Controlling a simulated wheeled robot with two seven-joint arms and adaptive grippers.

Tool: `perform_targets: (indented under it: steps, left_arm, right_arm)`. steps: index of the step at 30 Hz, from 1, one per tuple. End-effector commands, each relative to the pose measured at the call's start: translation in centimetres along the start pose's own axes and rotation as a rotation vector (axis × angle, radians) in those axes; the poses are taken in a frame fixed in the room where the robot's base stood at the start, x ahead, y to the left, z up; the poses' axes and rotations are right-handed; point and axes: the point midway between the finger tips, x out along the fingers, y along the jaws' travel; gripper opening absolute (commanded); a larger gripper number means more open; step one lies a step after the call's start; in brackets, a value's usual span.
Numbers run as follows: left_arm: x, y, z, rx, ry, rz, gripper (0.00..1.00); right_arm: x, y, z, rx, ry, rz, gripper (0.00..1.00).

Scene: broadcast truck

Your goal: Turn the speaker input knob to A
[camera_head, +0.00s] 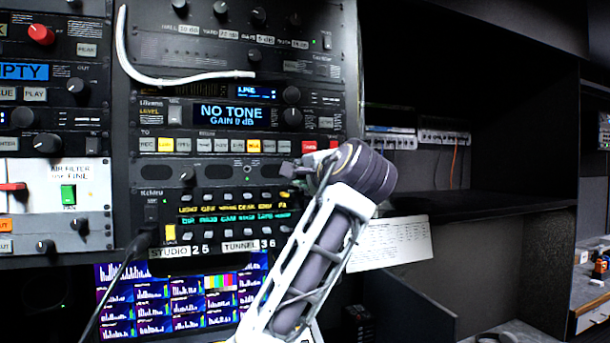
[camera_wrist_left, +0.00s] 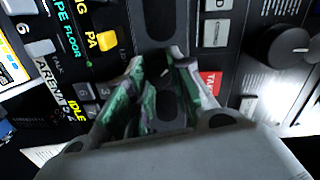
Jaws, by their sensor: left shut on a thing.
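My left gripper (camera_head: 298,172) reaches up from below to the right end of the dark strip with several oval openings on the rack. In the left wrist view its two fingers (camera_wrist_left: 163,72) are close together at the panel, shut on a small dark knob between them. My right gripper is in neither view.
Red and yellow buttons (camera_head: 254,146) run just above the strip, and a lettered key panel (camera_head: 232,215) lies below. A large black knob (camera_wrist_left: 278,45) stands near the fingers. A white paper (camera_head: 395,243) hangs at right.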

Motion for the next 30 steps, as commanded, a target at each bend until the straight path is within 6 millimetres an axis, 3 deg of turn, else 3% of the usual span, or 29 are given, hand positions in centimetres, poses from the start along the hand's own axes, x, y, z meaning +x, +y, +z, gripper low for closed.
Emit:
perform_targets:
  steps: [5,6,11,23,30]
  left_arm:
    - [0.1,0.3,0.0,0.002,-0.002,0.006,0.0]
    - [0.1,0.3,0.0,0.002,-0.002,0.006,0.27]
    - [0.0,0.2,0.0,0.002,-0.002,0.005,0.45]
    - [-0.2,0.1,0.0,0.002,0.0,0.002,0.45]
    - [-1.9,0.1,-0.1,0.001,0.002,0.002,0.45]
  right_arm:
    - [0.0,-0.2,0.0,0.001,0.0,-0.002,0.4]
    - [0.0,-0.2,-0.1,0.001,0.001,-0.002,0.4]
    - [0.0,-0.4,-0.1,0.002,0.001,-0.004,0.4]
    - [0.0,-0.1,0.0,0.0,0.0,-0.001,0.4]
    - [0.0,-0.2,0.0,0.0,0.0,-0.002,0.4]
